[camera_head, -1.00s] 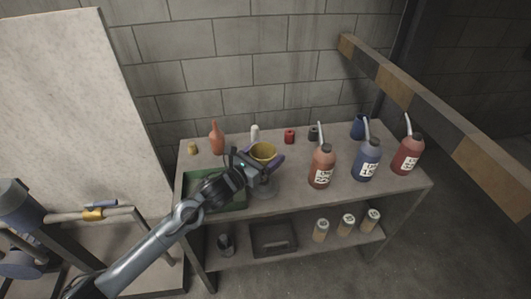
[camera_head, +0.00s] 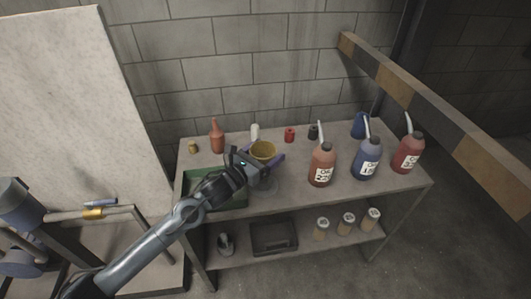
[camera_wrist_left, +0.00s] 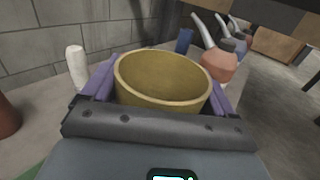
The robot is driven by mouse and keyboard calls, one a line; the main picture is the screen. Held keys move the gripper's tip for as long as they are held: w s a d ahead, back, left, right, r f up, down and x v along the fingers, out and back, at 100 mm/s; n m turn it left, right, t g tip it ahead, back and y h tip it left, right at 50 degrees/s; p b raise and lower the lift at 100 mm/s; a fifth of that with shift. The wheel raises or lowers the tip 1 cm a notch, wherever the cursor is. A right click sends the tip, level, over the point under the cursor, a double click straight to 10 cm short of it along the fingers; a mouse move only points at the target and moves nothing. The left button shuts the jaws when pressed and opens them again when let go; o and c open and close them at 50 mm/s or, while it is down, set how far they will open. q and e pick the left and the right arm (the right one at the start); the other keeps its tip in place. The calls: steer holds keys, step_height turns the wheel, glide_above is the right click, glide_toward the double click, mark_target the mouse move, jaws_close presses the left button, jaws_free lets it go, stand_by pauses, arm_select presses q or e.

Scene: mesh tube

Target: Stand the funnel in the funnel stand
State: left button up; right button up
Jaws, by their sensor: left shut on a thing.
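The yellow funnel (camera_head: 263,149) is upright over the middle of the bench, its wide mouth facing up. My left gripper (camera_head: 263,157) is shut on it, with a purple finger on either side. In the left wrist view the funnel (camera_wrist_left: 163,80) sits between the two purple fingers (camera_wrist_left: 160,92). A grey round thing, apparently the funnel stand (camera_head: 266,184), is directly below the gripper, partly hidden by it. The funnel's lower end is hidden, so I cannot tell whether it is in the stand. My right gripper is not in view.
Red-brown (camera_head: 321,166), blue (camera_head: 367,160) and red (camera_head: 407,154) spouted bottles stand to the right. A green tray (camera_head: 232,204) lies left, under my arm. An orange bottle (camera_head: 217,137) and a white bottle (camera_head: 254,133) stand behind.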

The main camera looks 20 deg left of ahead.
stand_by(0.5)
arm_select(q)
steer(key=shift+f+b, duration=0.4)
steer(key=shift+f, duration=0.1)
stand_by(0.3)
steer(key=shift+f, duration=0.45)
